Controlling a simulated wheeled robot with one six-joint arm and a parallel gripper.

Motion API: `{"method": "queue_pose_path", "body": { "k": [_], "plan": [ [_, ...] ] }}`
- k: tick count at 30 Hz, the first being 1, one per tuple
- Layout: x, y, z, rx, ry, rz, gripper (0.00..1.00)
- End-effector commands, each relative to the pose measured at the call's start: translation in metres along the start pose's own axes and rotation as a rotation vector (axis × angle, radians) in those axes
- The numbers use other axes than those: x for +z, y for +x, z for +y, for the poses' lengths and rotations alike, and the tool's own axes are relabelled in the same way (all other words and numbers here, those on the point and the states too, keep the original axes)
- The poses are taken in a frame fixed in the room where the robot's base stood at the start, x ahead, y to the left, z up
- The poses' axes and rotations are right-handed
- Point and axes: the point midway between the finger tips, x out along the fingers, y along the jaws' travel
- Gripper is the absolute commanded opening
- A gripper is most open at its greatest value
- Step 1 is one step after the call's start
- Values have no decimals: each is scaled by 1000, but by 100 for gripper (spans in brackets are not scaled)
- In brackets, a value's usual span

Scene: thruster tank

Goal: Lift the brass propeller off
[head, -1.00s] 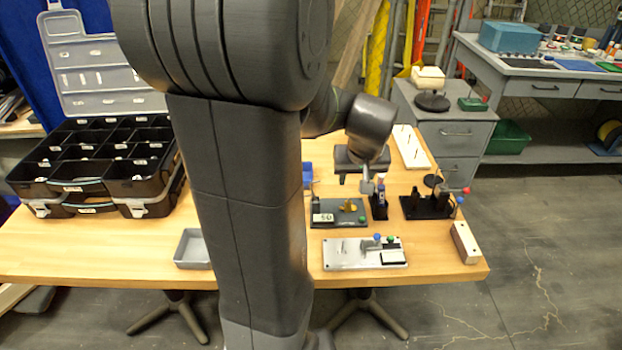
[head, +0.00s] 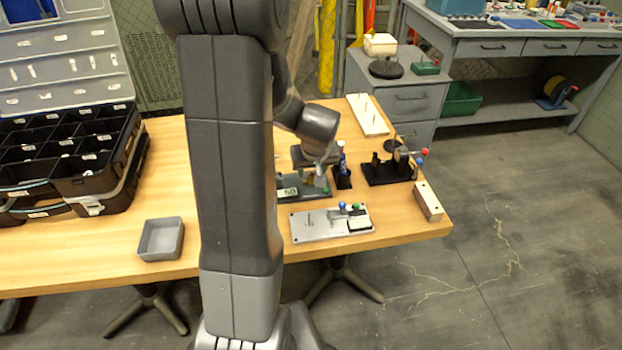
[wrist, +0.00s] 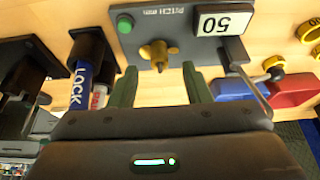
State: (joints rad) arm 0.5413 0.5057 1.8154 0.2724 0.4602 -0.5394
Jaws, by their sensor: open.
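The brass propeller (wrist: 158,52) sits on a dark grey plate (wrist: 185,20) marked "PITCH", with a "50" display (wrist: 224,23) and a green button (wrist: 125,23). My gripper (wrist: 160,88) is open and empty, its two green fingers apart, just short of the propeller in the wrist view. The propeller lies roughly in line with the gap between them. In the head view my gripper (head: 318,165) is over the dark plate (head: 310,187) and hides most of the propeller.
Next to the plate stands a black holder with a blue tool marked "LOCK" (wrist: 79,85). A bent metal rod (wrist: 250,85) lies near the right finger. A silver plate (head: 318,228) with blue and green knobs is in front.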

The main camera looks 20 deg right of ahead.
Motion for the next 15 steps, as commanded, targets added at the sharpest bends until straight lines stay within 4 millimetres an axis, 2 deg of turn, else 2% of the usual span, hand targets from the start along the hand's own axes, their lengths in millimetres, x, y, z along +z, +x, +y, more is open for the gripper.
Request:
{"method": "queue_pose_path", "body": {
  "k": [3,6,15],
  "plan": [
    [2,16,0,0,0,-3,44],
    [1,23,0,0,1,-2,44],
    [1,26,0,1,0,0,44]
  ]
}}
